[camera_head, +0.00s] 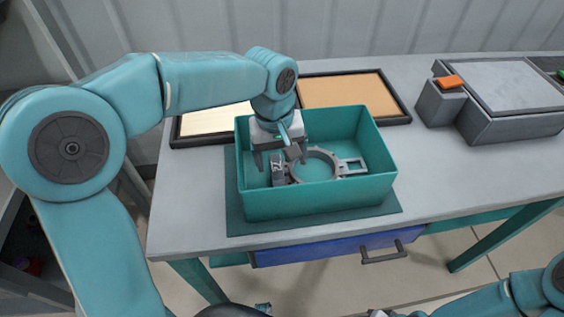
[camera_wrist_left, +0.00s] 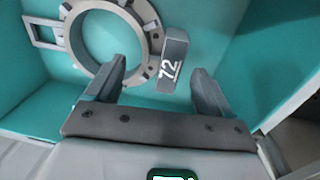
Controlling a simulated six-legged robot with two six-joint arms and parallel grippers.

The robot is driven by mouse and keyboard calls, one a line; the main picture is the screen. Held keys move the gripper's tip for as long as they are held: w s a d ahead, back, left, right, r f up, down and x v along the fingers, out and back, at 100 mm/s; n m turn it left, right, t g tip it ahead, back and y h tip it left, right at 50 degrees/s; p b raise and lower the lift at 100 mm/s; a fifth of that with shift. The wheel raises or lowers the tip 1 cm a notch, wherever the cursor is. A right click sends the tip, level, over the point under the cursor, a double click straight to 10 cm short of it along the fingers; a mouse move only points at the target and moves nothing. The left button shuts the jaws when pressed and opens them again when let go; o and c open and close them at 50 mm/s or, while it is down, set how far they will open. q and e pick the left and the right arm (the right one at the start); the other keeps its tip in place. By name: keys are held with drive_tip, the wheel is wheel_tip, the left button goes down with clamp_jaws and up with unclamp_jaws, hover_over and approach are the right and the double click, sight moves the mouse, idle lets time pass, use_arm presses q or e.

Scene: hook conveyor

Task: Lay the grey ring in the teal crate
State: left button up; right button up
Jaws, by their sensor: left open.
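The grey ring (camera_head: 336,163) lies inside the teal crate (camera_head: 318,197). It has a square loop on one side and a grey block marked 72 (camera_head: 278,171) on the other. The ring also shows in the left wrist view (camera_wrist_left: 88,63), with the block (camera_wrist_left: 171,62) beyond and between the fingertips. My left gripper (camera_head: 279,165) points down into the crate's left part, over the block end of the ring. Its two fingers are open and apart from each other. I cannot tell whether they touch the block. My right gripper is out of view.
The crate stands on a dark teal mat (camera_head: 236,214) on the grey table (camera_head: 185,210). Black-framed panels (camera_head: 345,90) lie behind it. A grey box unit with an orange block (camera_head: 449,82) stands at right. A blue drawer (camera_head: 315,250) is below the front edge.

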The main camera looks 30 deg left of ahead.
use_arm(q)
wheel_tip(320, 180, up, 9)
drive_tip(key=p, duration=0.1)
drive_tip(key=shift+s+a, duration=0.25)
drive_tip(key=shift+a, duration=0.1)
